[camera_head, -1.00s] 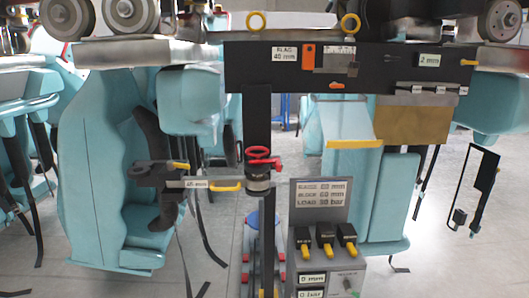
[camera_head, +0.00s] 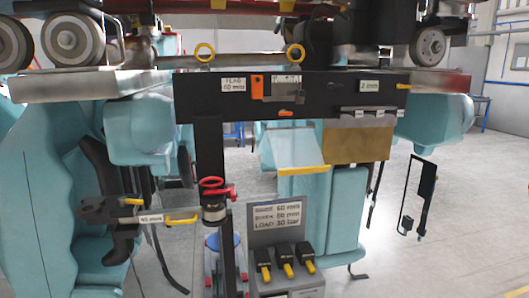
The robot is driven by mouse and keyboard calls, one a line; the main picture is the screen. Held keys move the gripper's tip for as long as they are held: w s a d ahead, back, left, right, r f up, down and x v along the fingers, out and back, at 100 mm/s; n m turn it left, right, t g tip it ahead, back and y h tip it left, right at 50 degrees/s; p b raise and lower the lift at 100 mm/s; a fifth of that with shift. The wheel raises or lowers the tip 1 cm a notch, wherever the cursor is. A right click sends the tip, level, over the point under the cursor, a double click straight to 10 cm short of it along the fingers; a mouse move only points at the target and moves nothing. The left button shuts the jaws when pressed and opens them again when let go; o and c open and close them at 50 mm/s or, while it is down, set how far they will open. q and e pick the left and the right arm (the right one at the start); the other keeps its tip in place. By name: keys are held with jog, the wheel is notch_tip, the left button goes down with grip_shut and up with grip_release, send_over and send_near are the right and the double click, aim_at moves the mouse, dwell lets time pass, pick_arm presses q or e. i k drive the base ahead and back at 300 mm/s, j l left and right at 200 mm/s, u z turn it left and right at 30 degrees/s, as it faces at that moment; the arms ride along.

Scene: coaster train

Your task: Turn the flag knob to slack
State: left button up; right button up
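A grey control box (camera_head: 308,276) stands low in the middle of the head view. It has three black knobs (camera_head: 284,256) with yellow levers pointing down. The writing at the knobs is too small to read, so I cannot tell which one is the flag knob. Above them a grey display plate (camera_head: 275,221) shows two lines in mm and a LOAD line in bar. A label (camera_head: 233,86) that seems to read FLAG is on the left of the black beam (camera_head: 330,107). Neither of my grippers is in view.
A red handwheel (camera_head: 214,184) sits on a black post (camera_head: 209,145) left of the box. A lever with a yellow handle (camera_head: 181,220) reaches toward the post. Teal seats (camera_head: 40,200) stand at left, and a black-framed part (camera_head: 420,197) hangs at right. Grey floor (camera_head: 460,230) is open at right.

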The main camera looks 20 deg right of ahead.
aim_at(283, 111)
jog(key=i+l+u, duration=0.1)
jog(key=l+u, duration=0.15)
jog(key=u, duration=0.2)
jog(key=l+u, duration=0.65)
jog(key=u, duration=0.2)
jog(key=l+u, duration=0.4)
jog(key=i+j, duration=0.05)
jog(key=j, duration=0.05)
